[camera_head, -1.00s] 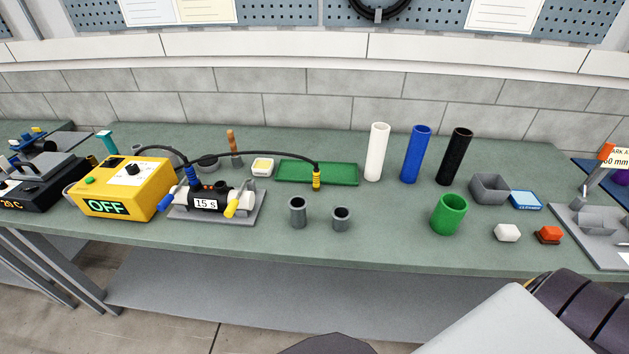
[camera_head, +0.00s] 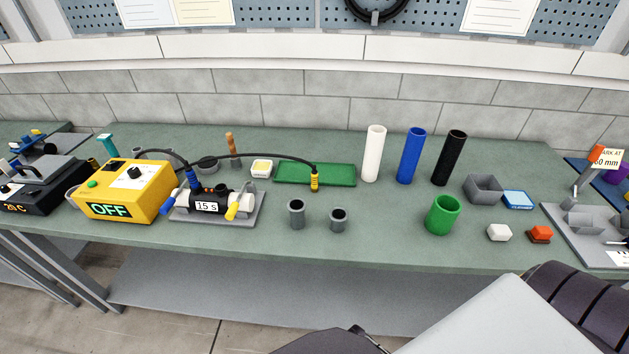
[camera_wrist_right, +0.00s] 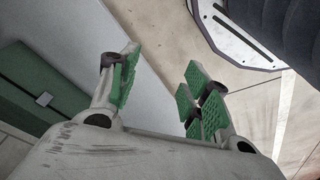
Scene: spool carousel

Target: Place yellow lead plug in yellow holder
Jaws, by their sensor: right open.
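The yellow lead plug (camera_head: 315,182) is at the end of a black cable, upright at the front edge of a green tray (camera_head: 330,174). The cable arches back to the yellow box (camera_head: 124,190) reading OFF. A black cylinder fixture (camera_head: 212,201) marked 15 s has blue and yellow ended parts (camera_head: 233,211). I cannot tell which part is the yellow holder. My right gripper (camera_wrist_right: 163,88) is open and empty in the right wrist view, away from the plug. My left gripper is not in view.
Two grey cups (camera_head: 297,214) stand in front of the tray. White, blue (camera_head: 411,156) and black tubes stand right of it, with a green cup (camera_head: 443,215) in front. A grey box and small white and red blocks lie further right. My arm shows at lower right.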

